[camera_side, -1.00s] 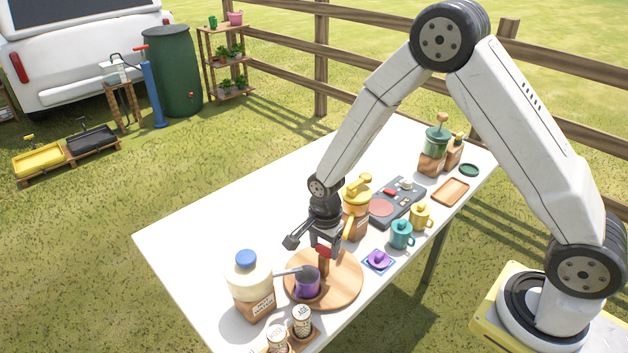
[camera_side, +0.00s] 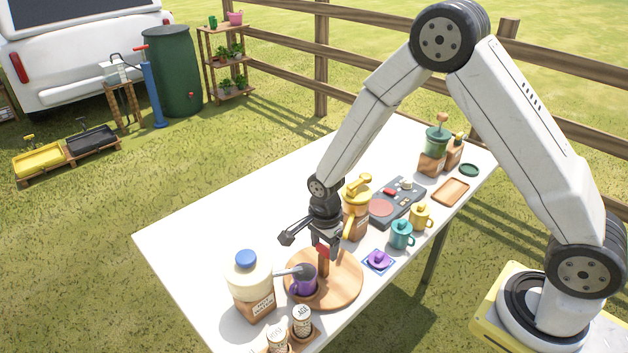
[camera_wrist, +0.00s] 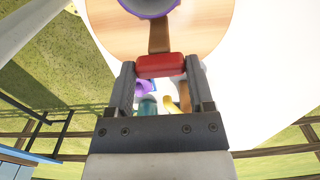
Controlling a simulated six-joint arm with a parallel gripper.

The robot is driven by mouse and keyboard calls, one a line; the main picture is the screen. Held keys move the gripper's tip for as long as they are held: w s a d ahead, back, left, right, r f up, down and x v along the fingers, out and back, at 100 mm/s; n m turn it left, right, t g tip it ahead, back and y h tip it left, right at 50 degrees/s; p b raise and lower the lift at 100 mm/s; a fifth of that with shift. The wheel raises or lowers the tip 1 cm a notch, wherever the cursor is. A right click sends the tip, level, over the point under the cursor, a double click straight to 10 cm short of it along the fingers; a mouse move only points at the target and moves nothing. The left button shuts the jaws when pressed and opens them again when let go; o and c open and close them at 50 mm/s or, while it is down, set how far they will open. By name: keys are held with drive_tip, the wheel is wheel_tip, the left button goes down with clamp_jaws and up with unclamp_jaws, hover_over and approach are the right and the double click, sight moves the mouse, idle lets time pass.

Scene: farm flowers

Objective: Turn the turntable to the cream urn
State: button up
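The wooden turntable (camera_side: 340,283) lies on the white table, with an upright wooden post (camera_side: 323,265) topped by a red grip (camera_wrist: 160,65). My gripper (camera_side: 325,248) is at the top of the post; in the wrist view the fingers (camera_wrist: 160,78) stand at both ends of the red grip and appear closed on it. A purple mug (camera_side: 304,285) stands on the turntable's left part; its rim (camera_wrist: 150,8) shows at the top of the wrist view. The cream urn (camera_side: 243,284), with blue lid and wooden base, stands left of the turntable. A grey spout (camera_side: 287,271) appears to reach from it over the mug.
Two shakers (camera_side: 301,321) stand close in front of the turntable. A yellow-topped dispenser (camera_side: 356,205) stands close behind my gripper. A purple item on a blue coaster (camera_side: 379,260), a teal mug (camera_side: 401,236) and a yellow mug (camera_side: 421,216) stand to the right. The table's back left is clear.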

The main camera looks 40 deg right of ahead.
drive_tip(key=o, duration=0.4)
drive_tip(key=shift+r, duration=3.95)
drive_tip(key=shift+s+d+r+n, duration=0.35)
drive_tip(key=shift+s+r+n, duration=0.2)
drive_tip(key=shift+n, duration=0.45)
drive_tip(key=s+d+r+n+t, duration=0.2)
drive_tip(key=s+d+r+n, duration=0.2)
drive_tip(key=s+n, duration=0.7)
drive_tip(key=shift+s+d+r+n+t, duration=0.15)
drive_tip(key=shift+n+t, duration=0.15)
drive_tip(key=shift+n, duration=2.3)
